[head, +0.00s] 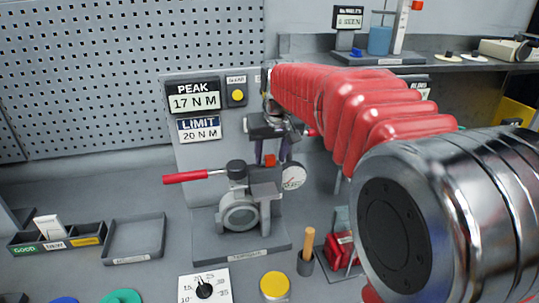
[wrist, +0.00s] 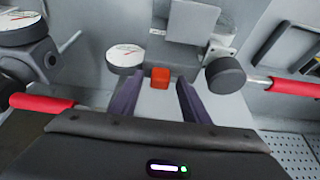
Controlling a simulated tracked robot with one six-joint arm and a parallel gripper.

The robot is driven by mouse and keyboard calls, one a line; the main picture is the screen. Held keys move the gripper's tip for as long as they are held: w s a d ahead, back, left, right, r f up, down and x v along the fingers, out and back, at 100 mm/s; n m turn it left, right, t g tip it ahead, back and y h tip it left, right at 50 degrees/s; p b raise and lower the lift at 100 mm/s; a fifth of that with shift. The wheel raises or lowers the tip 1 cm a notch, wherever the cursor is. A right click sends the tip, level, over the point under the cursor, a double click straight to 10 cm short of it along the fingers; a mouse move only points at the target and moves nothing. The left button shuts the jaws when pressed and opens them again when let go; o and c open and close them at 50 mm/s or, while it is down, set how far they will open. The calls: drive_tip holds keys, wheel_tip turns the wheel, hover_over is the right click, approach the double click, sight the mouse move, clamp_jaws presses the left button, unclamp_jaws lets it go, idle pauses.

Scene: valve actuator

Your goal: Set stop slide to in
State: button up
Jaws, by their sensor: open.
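A small orange-red block (wrist: 160,77), which looks like the stop slide, shows in the wrist view just beyond my fingertips, roughly centred between them. It also shows in the head view (head: 270,160), below my gripper (head: 273,138). In the wrist view my gripper (wrist: 158,92) is open, with one dark finger on each side of the block's line and a gap between. I cannot tell whether the fingertips reach around the block. The valve body (head: 240,210) with its red-handled lever (head: 190,176) stands below and left of my gripper. Which position the slide is in is not clear.
A round dial gauge (head: 294,176) sits right of the valve and shows near my left finger in the wrist view (wrist: 125,56). The panel (head: 190,150) reads peak 17 N m, limit 20 N m. An empty tray (head: 118,258) lies left. A wooden-handled tool (head: 308,243) stands right.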

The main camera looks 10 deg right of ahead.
drive_tip(key=shift+c, duration=0.5)
clamp_jaws()
